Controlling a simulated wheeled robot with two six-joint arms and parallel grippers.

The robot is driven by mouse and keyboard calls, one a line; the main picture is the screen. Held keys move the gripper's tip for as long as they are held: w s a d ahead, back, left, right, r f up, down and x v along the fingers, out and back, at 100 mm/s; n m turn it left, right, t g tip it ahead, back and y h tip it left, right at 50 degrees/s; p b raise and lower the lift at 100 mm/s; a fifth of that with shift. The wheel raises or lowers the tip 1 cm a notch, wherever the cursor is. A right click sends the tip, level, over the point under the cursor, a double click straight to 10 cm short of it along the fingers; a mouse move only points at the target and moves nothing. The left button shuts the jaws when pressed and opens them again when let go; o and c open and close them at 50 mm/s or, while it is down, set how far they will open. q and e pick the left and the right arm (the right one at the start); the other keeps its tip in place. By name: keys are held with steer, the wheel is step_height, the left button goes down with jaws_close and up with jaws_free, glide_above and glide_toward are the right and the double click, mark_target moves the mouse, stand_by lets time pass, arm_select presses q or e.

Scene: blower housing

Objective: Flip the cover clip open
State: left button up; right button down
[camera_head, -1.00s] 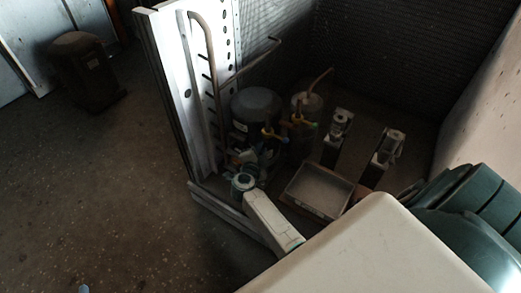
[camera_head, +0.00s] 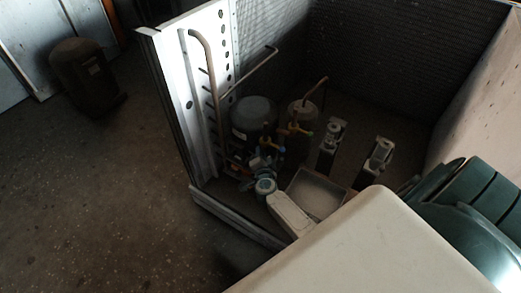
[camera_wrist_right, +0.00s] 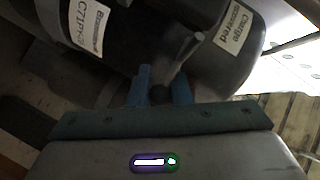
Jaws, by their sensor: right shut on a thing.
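My right gripper (camera_head: 258,165) is in the open unit, low beside a black cylinder (camera_head: 252,115). In the right wrist view its two blue fingers (camera_wrist_right: 164,88) point at the labelled black cylinder (camera_wrist_right: 180,42). They are shut on a small dark part (camera_wrist_right: 159,95), which shows only in part between them. I cannot tell whether this part is the cover clip, and I cannot make out a clip anywhere else. A pale, blurred strip stands just behind the right finger. My left gripper is not in view.
A white perforated panel (camera_head: 207,75) with a bent pipe stands left of the gripper. A second cylinder (camera_head: 302,115) and a shallow tray (camera_head: 317,194) are to the right. Dark mesh walls close the back. A dark tank (camera_head: 87,78) stands on open floor at left.

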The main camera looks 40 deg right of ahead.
steer(key=c, duration=1.3)
jaws_free()
steer(key=shift+c, duration=0.2)
